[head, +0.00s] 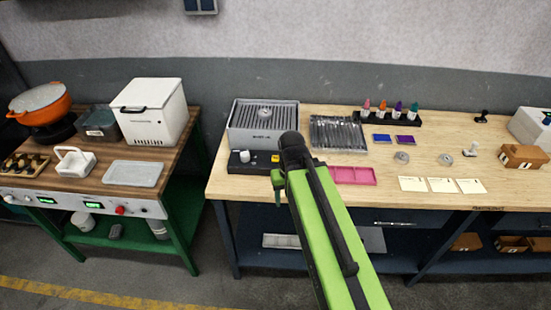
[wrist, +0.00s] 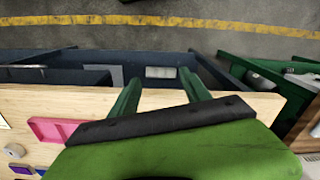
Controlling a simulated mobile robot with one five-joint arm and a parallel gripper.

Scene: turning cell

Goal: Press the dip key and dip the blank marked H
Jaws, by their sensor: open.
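No letter H is readable on any piece in either view. Several small dark and tan pieces sit in a wooden tray (head: 24,163) on the left table, their marks too small to read. No key carries a readable dip label; a black key panel (head: 246,168) with a yellow key (head: 275,158) and a pale knob lies before a grey slatted machine (head: 262,122). My gripper (wrist: 157,88) is open and empty, its two green fingers apart over the bench's front edge. In the head view my arm hides part of the bench near the panel.
A pink tray (head: 352,175) lies close right of my arm; it also shows in the wrist view (wrist: 60,131). An orange pot (head: 40,103), white lidded box (head: 152,112) and white handled basket (head: 75,162) crowd the left table. A floor gap separates table and bench.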

